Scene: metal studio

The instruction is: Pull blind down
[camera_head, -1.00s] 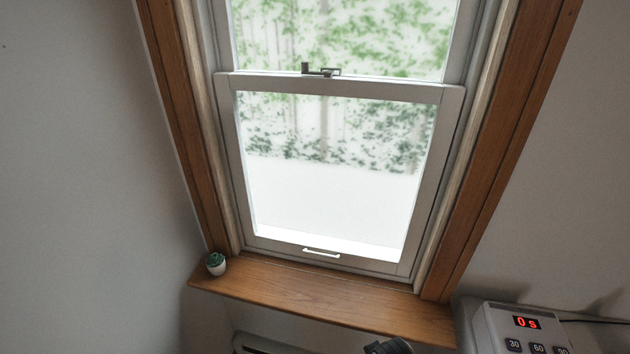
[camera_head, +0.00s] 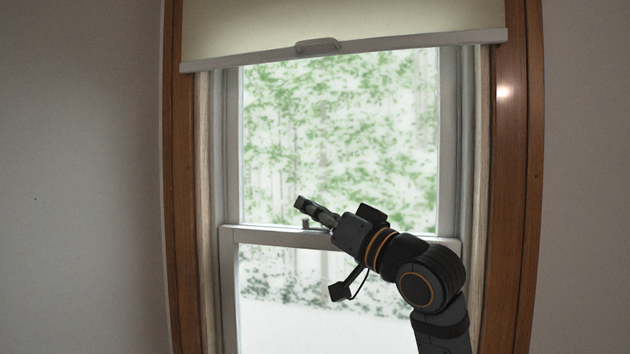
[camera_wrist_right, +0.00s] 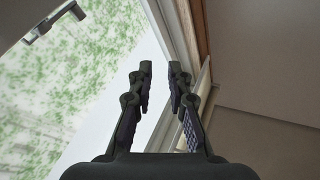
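The cream blind (camera_head: 350,20) covers the top of the window in the head view. Its pale bottom bar (camera_head: 420,43) carries a small handle (camera_head: 318,46) near the middle. My right gripper (camera_head: 302,203) is in front of the window, well below the bar and touching neither bar nor handle. In the right wrist view its two fingers (camera_wrist_right: 160,85) stand apart with nothing between them. A dark handle-like piece (camera_wrist_right: 55,20) shows at the upper left of that view, away from the fingers. My left gripper is in neither current view.
The window's meeting rail (camera_head: 235,236) runs behind my right gripper and partly hides there. The brown wooden frame (camera_head: 519,180) borders the window on both sides. The space between the gripper and the blind bar looks clear.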

